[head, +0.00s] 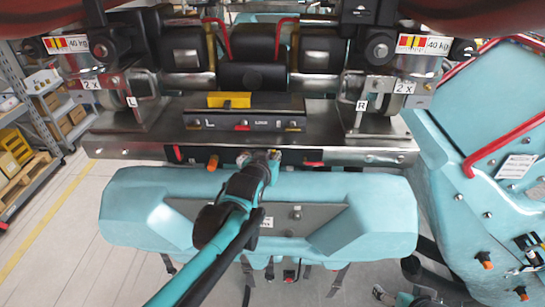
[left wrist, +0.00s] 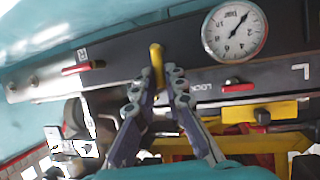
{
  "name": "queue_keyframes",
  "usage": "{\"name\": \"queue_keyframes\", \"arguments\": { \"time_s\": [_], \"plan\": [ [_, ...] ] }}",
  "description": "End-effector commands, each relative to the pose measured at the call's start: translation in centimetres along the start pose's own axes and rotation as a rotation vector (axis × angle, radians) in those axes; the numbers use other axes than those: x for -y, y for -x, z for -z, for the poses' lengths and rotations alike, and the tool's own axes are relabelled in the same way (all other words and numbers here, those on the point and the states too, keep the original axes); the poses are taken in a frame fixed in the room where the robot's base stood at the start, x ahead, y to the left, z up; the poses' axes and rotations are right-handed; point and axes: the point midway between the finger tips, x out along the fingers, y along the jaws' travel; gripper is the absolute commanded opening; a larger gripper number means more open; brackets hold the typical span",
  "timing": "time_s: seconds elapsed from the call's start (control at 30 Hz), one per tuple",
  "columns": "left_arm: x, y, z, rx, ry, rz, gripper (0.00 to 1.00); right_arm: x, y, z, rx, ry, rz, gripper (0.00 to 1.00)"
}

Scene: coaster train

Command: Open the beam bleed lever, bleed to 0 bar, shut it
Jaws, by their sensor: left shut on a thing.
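The yellow lever, which I take for the beam bleed lever, shows in the left wrist view (left wrist: 156,62) on a dark panel strip (left wrist: 120,72). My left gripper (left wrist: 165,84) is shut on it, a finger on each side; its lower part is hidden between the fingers. In the head view my left gripper (head: 259,158) is at the beam's front edge and hides the lever. A round pressure gauge (left wrist: 235,32) sits right of the lever in the wrist view. Its needle points to the upper right; the numbers are too small to read. My right gripper is not visible.
Red handles (left wrist: 83,67) (left wrist: 238,87) flank the lever, the right one beside the word LOCK. A teal padded bar (head: 150,213) lies under my left arm. A yellow block (head: 229,100) sits on the beam. A teal seat (head: 490,140) stands at the right.

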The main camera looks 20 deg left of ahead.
Motion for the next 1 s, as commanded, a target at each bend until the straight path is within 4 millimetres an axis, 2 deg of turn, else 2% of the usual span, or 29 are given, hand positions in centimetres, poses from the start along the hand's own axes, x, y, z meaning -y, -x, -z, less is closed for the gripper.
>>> {"name": "queue_keyframes", "arguments": {
  "time_s": [0.2,0.23,0.3,0.67,0.87,1.0],
  "plan": [
    [0.0,0.0,-0.2,0.005,0.0,0.0,0.0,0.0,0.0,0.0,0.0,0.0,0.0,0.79],
    [0.0,0.0,-0.2,0.005,0.0,0.0,0.16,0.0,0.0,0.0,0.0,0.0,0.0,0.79],
    [0.0,0.0,-0.2,0.004,0.0,0.001,0.32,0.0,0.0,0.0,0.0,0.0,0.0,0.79],
    [0.0,0.3,-0.1,0.002,-0.001,0.001,0.32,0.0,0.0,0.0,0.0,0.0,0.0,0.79],
    [0.0,2.5,-0.1,0.002,-0.002,0.001,0.32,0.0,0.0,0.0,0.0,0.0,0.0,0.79],
    [0.0,5.1,-0.2,0.002,-0.002,0.001,0.32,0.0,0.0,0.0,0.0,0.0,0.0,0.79]
  ]
}}
